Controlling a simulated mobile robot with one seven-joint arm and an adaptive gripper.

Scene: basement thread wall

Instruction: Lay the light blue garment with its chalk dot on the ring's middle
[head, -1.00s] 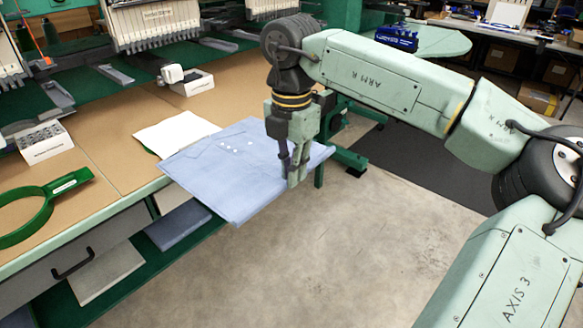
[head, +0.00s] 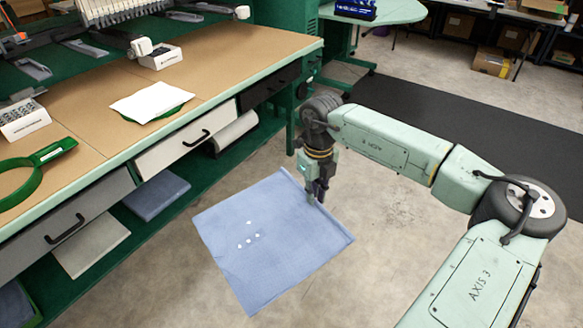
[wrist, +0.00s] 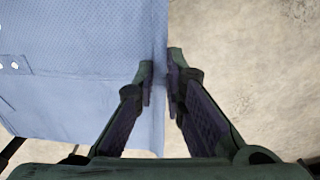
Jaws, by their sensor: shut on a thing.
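The light blue garment (head: 275,262) hangs out flat in the air over the floor, in front of the bench. Several white dots show near its middle; I cannot tell which one is the chalk dot. My gripper (head: 316,197) is shut on the garment's right edge. In the wrist view the fingertips (wrist: 160,76) pinch that edge, with the garment (wrist: 75,65) to the left and bare floor to the right. On the bench, a green ring (head: 181,108) lies mostly hidden under a white sheet (head: 150,99).
A second green ring with a handle (head: 34,178) lies at the bench's left. White boxes (head: 160,56) stand farther back under the machine heads. The bench front has drawers (head: 185,140) and a lower shelf with folded cloths (head: 155,194).

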